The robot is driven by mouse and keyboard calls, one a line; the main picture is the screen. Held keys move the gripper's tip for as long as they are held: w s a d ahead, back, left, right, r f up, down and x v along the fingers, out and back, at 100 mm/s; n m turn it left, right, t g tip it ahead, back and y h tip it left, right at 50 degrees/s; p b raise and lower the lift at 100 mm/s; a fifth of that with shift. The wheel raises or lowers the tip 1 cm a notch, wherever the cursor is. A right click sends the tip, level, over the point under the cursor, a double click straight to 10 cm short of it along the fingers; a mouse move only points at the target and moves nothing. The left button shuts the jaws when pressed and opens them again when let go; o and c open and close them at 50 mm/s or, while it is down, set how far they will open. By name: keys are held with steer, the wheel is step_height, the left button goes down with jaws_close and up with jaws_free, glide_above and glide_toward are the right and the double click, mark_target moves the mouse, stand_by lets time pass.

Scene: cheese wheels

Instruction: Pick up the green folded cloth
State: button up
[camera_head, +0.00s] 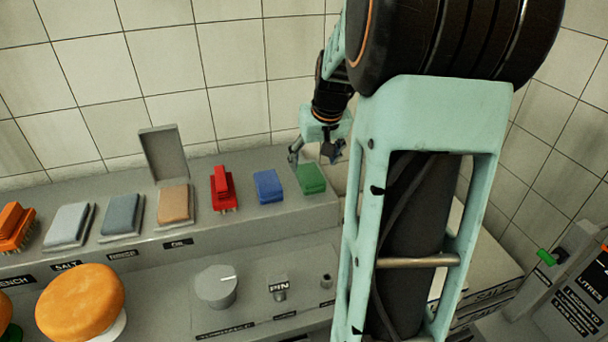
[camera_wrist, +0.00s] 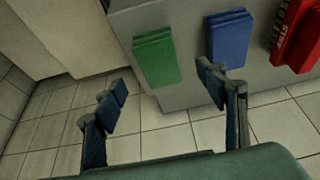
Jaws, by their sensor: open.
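The green folded cloth (camera_head: 311,178) lies on the raised grey shelf near its right end, just right of a blue folded cloth (camera_head: 268,186). In the wrist view the green cloth (camera_wrist: 156,60) is at the top middle, beyond the fingertips and not between them. My gripper (camera_head: 318,153) is just behind and above the green cloth, against the tiled wall side. In the wrist view my gripper (camera_wrist: 164,82) has its two dark blue fingers spread apart, with nothing between them. The gripper appears apart from the cloth.
A red brush (camera_head: 223,188) stands left of the blue cloth. Further left are lidded tins (camera_head: 174,204) and an orange brush (camera_head: 14,228). A cheese wheel (camera_head: 80,303) and a knob (camera_head: 217,286) are on the lower level. The tiled wall (camera_head: 150,65) is close behind.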

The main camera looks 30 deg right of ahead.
mark_target(311, 175)
steer(key=x, duration=0.7)
steer(key=shift+w+d+f+p, duration=0.25)
steer(key=shift+w+f+p, duration=0.05)
steer(key=shift+w+p, duration=0.1)
steer(key=shift+f, duration=0.3)
stand_by(0.3)
steer(key=c, duration=1.1)
